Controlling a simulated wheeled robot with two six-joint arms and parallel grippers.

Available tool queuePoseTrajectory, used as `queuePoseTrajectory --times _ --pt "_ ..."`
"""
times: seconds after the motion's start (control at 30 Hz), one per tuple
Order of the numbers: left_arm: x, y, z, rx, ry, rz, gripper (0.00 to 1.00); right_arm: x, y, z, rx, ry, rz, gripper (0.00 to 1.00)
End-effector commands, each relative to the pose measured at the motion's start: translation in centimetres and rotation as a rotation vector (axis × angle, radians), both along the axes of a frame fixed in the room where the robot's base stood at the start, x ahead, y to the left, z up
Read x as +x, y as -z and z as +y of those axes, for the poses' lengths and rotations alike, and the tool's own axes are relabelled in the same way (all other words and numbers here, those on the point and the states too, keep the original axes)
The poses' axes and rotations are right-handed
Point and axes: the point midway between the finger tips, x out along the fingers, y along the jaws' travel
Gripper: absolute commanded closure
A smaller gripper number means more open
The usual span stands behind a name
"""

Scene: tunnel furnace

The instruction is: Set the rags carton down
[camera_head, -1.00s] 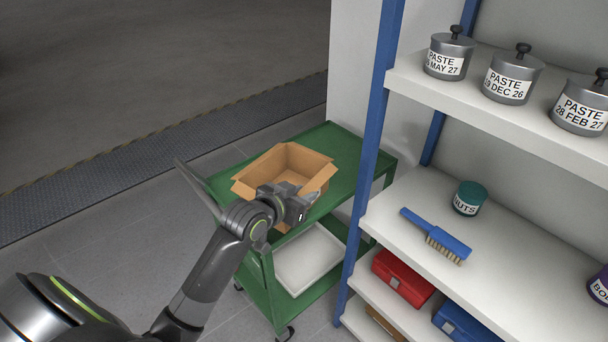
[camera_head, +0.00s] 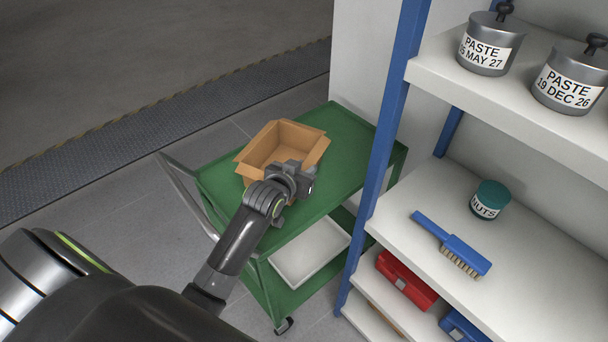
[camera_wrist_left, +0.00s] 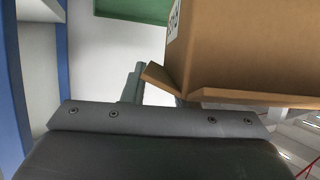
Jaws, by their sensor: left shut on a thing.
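The rags carton (camera_head: 255,153) is an open, empty-looking brown cardboard box with its flaps folded out. It is over the far left part of the green cart's top (camera_head: 325,190); I cannot tell whether it touches the top. My left gripper (camera_head: 297,181) is shut on the carton's near right side. In the left wrist view the carton (camera_wrist_left: 250,45) fills the upper right, with part of a white label at its edge. The gripper's fingertips are mostly hidden there. My right gripper is not in view.
A white tray (camera_head: 310,252) sits on the cart's lower shelf. A blue-posted shelf unit (camera_head: 388,140) stands close on the right, with paste pots (camera_head: 490,45), a nuts jar (camera_head: 490,200), a blue brush (camera_head: 450,245) and a red box (camera_head: 405,280). The cart top's near right part is clear.

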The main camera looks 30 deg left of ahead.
Motion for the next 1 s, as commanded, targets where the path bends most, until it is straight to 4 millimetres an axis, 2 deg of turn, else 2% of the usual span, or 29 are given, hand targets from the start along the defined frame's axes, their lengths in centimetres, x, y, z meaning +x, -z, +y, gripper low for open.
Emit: queuePoseTrajectory --times 0.07,0.17,0.3,0.4,0.53,0.77,0.8,0.97,1.0 --pt "0.0 0.8 0.0 0.000 0.000 0.000 1.00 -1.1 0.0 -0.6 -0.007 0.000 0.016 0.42" --pt "0.0 1.7 0.0 -0.001 0.000 0.001 1.00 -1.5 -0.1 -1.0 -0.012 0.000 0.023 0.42" --pt "0.0 3.8 0.0 0.000 0.000 0.002 1.00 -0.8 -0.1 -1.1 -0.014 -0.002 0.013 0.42" --pt "0.0 4.6 0.0 0.001 0.000 -0.001 1.00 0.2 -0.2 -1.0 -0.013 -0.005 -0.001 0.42" --pt "0.0 4.8 0.0 0.001 0.001 -0.004 1.00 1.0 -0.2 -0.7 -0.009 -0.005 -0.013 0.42" --pt "0.0 5.0 0.0 0.001 0.000 -0.002 1.00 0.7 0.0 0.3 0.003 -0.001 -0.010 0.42" --pt "0.0 5.1 0.0 0.000 0.000 -0.001 0.73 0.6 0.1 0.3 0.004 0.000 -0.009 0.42" --pt "0.0 5.0 0.0 0.000 0.000 -0.001 0.52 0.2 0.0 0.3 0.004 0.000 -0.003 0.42" --pt "0.0 5.0 0.0 0.000 0.000 -0.001 0.52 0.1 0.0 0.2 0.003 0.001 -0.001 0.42"
